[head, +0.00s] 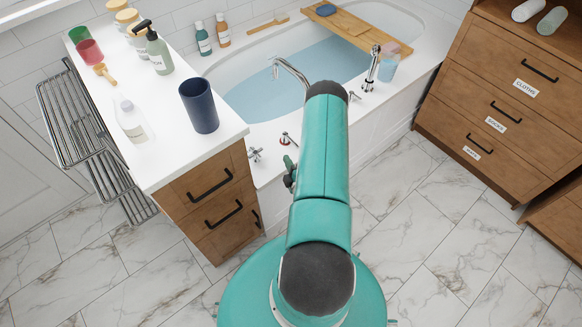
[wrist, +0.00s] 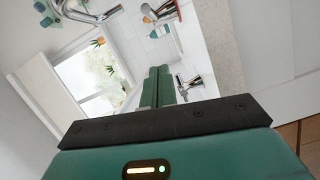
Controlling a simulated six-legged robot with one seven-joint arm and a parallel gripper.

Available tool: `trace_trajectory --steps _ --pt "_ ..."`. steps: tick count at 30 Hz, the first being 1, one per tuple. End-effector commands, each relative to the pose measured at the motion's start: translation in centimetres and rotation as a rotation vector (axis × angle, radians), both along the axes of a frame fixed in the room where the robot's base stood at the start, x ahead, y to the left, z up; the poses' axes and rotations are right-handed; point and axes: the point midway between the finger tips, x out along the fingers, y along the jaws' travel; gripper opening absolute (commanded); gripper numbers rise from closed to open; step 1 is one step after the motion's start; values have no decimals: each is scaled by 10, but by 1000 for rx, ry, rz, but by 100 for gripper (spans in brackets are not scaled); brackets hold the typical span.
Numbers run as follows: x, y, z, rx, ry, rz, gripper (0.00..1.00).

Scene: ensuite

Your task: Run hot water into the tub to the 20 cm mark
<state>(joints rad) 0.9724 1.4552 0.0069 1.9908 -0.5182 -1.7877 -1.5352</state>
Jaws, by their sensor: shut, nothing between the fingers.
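The white tub (head: 240,62) stands at the back in the head view, with pale blue water (head: 325,67) in it. No level mark can be read. A chrome spout (head: 291,70) curves over the tub's near rim. A cross-shaped chrome handle (head: 254,154) sits at the near end of the rim, and a handle with a red part (head: 286,138) is beside my arm. My gripper (wrist: 156,84) is shut and empty in the wrist view. A chrome fitting (wrist: 190,84) shows just right of its fingertips; I cannot tell whether they touch. My arm hides part of the rim.
A white-topped cabinet (head: 163,177) with a dark blue cup (head: 199,105) and bottles stands at left, beside a chrome rack (head: 82,115). A wooden board (head: 357,27) spans the tub. A labelled drawer unit (head: 510,80) stands at right. The marble floor (head: 440,215) is clear at right.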

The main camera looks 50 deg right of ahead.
Motion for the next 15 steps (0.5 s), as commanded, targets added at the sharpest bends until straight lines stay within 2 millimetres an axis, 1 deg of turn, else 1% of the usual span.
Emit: trace_trajectory --steps 1,7,10,15 --pt "8 -6 0 -2 -2 -2 0" --pt "45 -23 -2 -2 -1 -1 0" --pt "38 -41 -6 -2 1 -4 0" --pt "36 -56 -9 -2 0 -1 0"
